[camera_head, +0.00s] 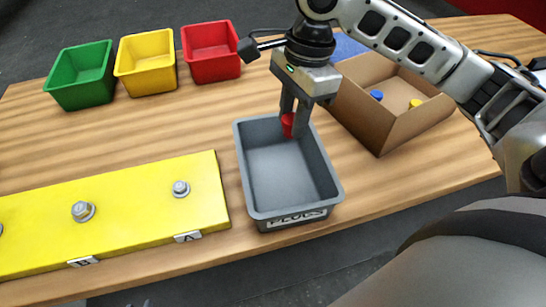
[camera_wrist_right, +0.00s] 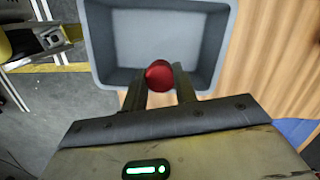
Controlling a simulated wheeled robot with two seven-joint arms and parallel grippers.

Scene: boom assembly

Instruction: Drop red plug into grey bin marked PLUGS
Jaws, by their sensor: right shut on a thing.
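The red plug (camera_head: 287,123) is held between the fingertips of my right gripper (camera_head: 292,118). In the right wrist view, the round red plug (camera_wrist_right: 159,75) sits between the two fingers of the right gripper (camera_wrist_right: 160,84). The grey bin (camera_head: 245,181) marked PLUGS stands on the table, and its inside looks empty. The plug is over the far end of the bin in the head view. Its exact height above the bin floor is hard to tell. The bin also shows in the right wrist view (camera_wrist_right: 206,45). My left gripper is not in view.
A cardboard box (camera_head: 395,122) with blue and yellow plugs stands right of the bin. A yellow plate (camera_head: 130,210) with bolts lies left of it. Green (camera_head: 83,93), yellow (camera_head: 148,80) and red (camera_head: 212,70) bins stand at the back left. Wood between is clear.

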